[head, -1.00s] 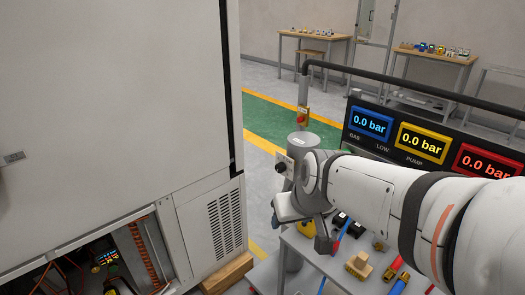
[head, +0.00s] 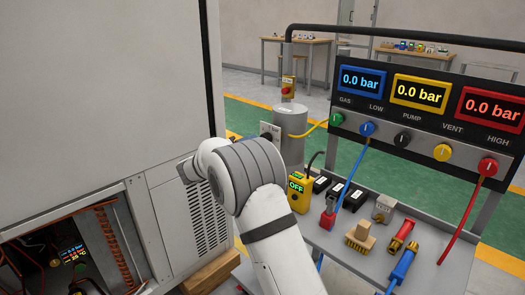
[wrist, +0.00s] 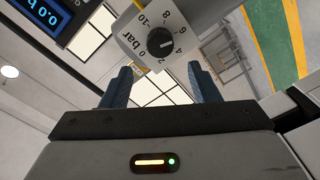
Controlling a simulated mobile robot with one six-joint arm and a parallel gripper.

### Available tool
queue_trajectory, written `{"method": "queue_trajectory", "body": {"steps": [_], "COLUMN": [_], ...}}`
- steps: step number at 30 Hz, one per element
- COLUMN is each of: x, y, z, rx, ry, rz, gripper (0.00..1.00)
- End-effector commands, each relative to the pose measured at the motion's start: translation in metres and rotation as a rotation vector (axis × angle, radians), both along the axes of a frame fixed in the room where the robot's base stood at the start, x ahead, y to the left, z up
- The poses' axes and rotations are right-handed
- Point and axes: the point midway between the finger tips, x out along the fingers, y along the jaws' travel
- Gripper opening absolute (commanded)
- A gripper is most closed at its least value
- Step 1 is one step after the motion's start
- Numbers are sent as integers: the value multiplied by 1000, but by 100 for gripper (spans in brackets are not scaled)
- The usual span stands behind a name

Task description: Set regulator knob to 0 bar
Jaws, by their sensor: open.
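The regulator (wrist: 131,39) is a light grey box with a black round knob (wrist: 160,43) on its face, ringed by a scale from 0 to 10 bar. In the head view the regulator (head: 266,129) sits by a grey cylinder, partly hidden by my arm. My gripper (wrist: 160,66) is open and empty in the wrist view. Its two blue fingers stand apart, with the knob beyond them and roughly centred between them, apparently not touched. The knob's pointer mark is too small to read surely. In the head view my arm hides the fingers.
A panel (head: 424,118) with three displays, each reading 0.0 bar, stands at the right. A grey cart top (head: 335,240) below it holds a yellow OFF device (head: 298,193), a brush and hose fittings. A large grey cabinet (head: 95,90) is close on the left.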

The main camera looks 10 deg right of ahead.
Motion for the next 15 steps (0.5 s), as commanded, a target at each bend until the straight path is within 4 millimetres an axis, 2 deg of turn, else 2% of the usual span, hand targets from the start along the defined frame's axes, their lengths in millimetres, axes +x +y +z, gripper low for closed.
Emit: {"method": "queue_trajectory", "body": {"steps": [1,5,15], "x": [0,4,35], "y": [0,-11,-53], "z": [-6,-9,-9], "rx": [-9,-17,-17], "ry": [8,18,19], "rz": [-18,-39,-36], "gripper": [55,55,55]}}
